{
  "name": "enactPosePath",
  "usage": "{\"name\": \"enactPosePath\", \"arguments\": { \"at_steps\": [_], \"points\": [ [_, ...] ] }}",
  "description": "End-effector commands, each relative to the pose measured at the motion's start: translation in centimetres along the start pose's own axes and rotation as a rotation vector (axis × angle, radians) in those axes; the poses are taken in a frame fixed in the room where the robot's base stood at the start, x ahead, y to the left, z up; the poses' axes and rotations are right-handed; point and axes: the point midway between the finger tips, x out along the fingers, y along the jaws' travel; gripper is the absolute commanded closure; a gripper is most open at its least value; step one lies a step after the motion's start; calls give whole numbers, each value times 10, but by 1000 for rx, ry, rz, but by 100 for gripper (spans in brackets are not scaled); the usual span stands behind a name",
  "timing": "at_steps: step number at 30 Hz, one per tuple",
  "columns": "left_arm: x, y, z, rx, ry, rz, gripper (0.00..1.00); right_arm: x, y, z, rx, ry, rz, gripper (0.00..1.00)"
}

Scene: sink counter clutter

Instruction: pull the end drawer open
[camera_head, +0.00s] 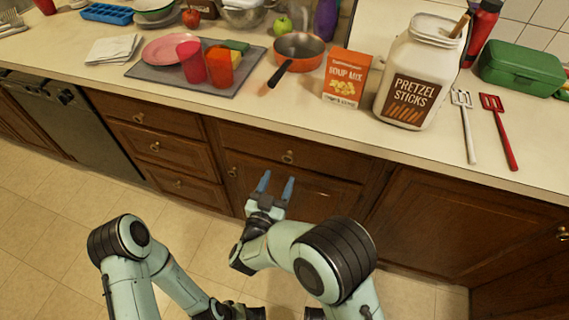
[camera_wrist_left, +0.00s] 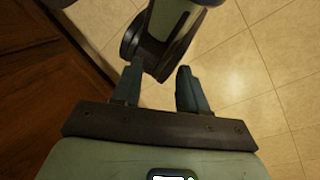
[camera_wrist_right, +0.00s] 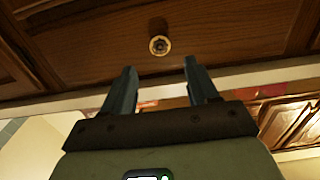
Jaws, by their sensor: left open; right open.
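A wide wooden drawer (camera_head: 325,187) with a small round brass knob (camera_head: 288,157) sits under the counter, right of a stack of drawers. Its front looks closed. My right gripper (camera_head: 277,178) is open and empty in front of it, blue fingers pointing at the front just below the knob in the head view. In the right wrist view the knob (camera_wrist_right: 159,45) lies just beyond the gap between the fingertips (camera_wrist_right: 160,68), apart from them. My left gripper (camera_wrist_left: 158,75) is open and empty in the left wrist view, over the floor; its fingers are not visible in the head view.
A stacked drawer column (camera_head: 154,146) and a dark appliance (camera_head: 70,125) stand left. A cabinet door (camera_head: 450,225) is at the right. The counter (camera_head: 300,118) holds an orange pan (camera_head: 300,50), soup box (camera_head: 345,78) and pretzel jar (camera_head: 412,75). The tiled floor (camera_head: 50,220) is clear.

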Motion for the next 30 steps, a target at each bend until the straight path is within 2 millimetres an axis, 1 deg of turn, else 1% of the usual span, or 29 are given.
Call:
{"name": "enactPosePath", "arguments": {
  "at_steps": [1, 3, 6, 9, 12, 15, 23, 24, 26, 27, 28, 29, 30],
  "points": [
    [2, -1, -2, -1, 5, -1, 57, 12, 1, 1, 2, 1, 5, 41],
    [3, -2, -4, -2, 11, -1, 57, 26, 1, 1, 3, 1, 3, 41],
    [5, -2, -7, -2, 19, -1, 57, 43, 1, 1, 1, 1, 2, 41],
    [6, -3, -9, -3, 25, -2, 57, 55, 0, 1, 1, -1, 1, 41],
    [7, -3, -11, -3, 30, -2, 57, 63, 0, 1, 0, 0, 0, 41],
    [7, -3, -12, -4, 32, -2, 57, 67, 0, 1, -1, -1, -2, 41],
    [7, -3, -12, -3, 33, -2, 57, 67, 0, 0, -1, -1, -2, 41],
    [7, -3, -12, -4, 33, -2, 57, 67, 0, 0, -1, -1, -2, 54],
    [7, -3, -12, -3, 33, -2, 57, 67, 0, 0, -1, -1, -2, 74],
    [7, -3, -12, -3, 33, -2, 57, 67, 0, 0, -1, -1, -2, 87],
    [7, -3, -12, -3, 33, -2, 57, 67, 0, 0, 0, -1, -2, 97],
    [7, -3, -12, -3, 33, -2, 57, 67, 0, 0, 0, -1, -2, 100],
    [7, -3, -12, -3, 32, -2, 57, 67, 0, 0, 0, -1, -2, 100]
  ]
}}
